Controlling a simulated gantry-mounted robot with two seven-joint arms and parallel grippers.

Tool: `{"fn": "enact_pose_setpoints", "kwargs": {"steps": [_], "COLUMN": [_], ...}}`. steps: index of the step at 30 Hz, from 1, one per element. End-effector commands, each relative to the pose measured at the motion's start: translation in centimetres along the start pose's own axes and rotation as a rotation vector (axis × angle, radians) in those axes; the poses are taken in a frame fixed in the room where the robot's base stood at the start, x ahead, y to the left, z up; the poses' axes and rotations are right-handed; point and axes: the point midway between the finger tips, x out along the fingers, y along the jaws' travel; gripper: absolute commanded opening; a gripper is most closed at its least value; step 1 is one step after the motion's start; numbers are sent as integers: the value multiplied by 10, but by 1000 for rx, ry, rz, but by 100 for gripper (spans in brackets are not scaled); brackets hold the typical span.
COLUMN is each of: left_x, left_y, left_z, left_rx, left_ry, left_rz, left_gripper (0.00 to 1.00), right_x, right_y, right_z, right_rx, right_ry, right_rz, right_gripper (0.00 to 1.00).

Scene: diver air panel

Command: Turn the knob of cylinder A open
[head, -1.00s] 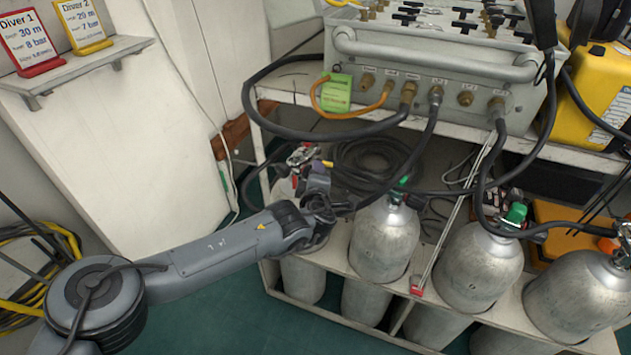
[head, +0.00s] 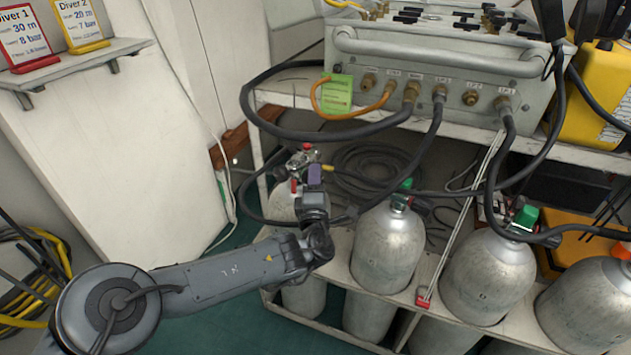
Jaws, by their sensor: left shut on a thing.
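The leftmost grey cylinder (head: 284,202) stands on the rack's lower shelf, partly hidden behind my left gripper (head: 306,168). My left arm reaches in from the lower left and bends upward at the wrist. The gripper is at this cylinder's valve and is shut on a small part there, which looks like its knob; the fingers largely hide it. Red parts and metal fittings show around the valve. I cannot read which cylinder is marked A. Other cylinders to the right have a green knob (head: 405,185) and another green knob (head: 526,216). My right gripper is not in view.
A grey air panel (head: 440,65) with brass fittings stands on the upper shelf. Black hoses (head: 437,135) hang from it across the cylinders. A coiled hose (head: 370,165) lies behind. Open floor (head: 215,310) is at the lower left.

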Motion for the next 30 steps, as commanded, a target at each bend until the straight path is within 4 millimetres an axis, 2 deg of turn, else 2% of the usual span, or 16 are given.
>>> {"fn": "enact_pose_setpoints", "kwargs": {"steps": [8,9,13,23,30], "left_x": [-1,-1,-1,-1,-20], "left_y": [-5,-5,-4,-1,2], "left_z": [-2,-2,-1,0,1], "left_rx": [7,8,6,3,5], "left_ry": [1,1,1,0,-3], "left_rz": [-7,-7,-7,-3,-4], "left_gripper": [15,47,67,69,69], "right_x": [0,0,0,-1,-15], "right_y": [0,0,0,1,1], "right_z": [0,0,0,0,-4], "right_rx": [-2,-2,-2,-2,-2], "right_ry": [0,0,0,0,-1], "right_rz": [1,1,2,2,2], "right_gripper": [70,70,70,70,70]}}
